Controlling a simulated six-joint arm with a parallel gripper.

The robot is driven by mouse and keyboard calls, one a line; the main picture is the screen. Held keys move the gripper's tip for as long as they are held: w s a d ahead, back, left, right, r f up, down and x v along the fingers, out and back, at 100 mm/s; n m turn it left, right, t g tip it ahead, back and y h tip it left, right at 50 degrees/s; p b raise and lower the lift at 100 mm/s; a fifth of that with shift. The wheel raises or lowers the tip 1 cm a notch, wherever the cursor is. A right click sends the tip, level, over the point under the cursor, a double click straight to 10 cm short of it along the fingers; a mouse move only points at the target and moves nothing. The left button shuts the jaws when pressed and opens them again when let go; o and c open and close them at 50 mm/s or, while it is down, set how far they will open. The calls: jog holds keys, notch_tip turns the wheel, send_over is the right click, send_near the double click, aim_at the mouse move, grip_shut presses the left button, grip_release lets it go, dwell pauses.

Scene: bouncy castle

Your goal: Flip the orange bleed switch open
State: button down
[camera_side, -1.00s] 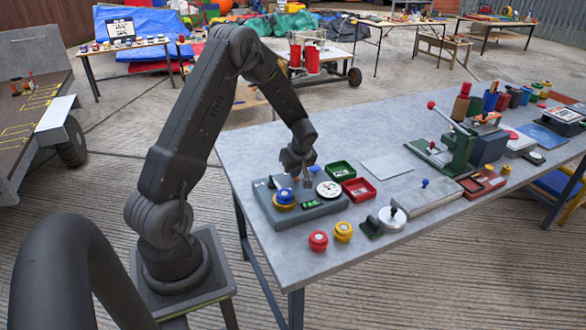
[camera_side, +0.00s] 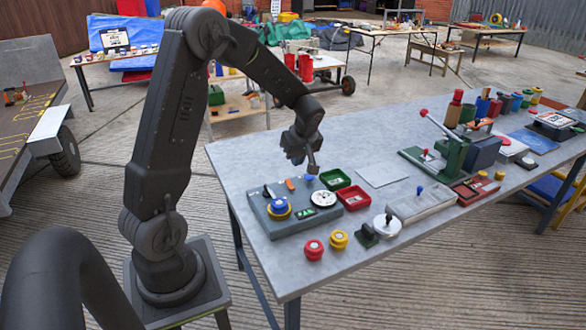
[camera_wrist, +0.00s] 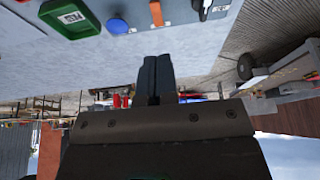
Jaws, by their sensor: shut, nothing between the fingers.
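The orange bleed switch (camera_side: 291,184) is a small orange bar on top of a grey control box (camera_side: 297,223) at the table's near left. It shows at the top of the wrist view (camera_wrist: 156,12). I cannot tell whether it is open. My gripper (camera_side: 313,171) is shut and empty, above the box's back edge, to the right of the switch and apart from it. In the wrist view the closed fingers (camera_wrist: 157,78) point up toward the switch, with a gap.
On the box are a blue knob on a yellow base (camera_side: 277,208) and a white dial (camera_side: 323,198). A green tray (camera_side: 335,179) and a red tray (camera_side: 354,198) stand close by. Red (camera_side: 313,249) and yellow (camera_side: 338,239) knobs lie in front. A green lever press (camera_side: 452,150) stands right.

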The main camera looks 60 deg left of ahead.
aim_at(288, 183)
jog(key=shift+v, duration=1.05)
jog(key=shift+w+a+r+y, duration=0.15)
jog(key=shift+a+y, duration=0.25)
jog(key=shift+a, duration=0.2)
jog(key=x, duration=1.4)
jog(key=shift+a, duration=0.1)
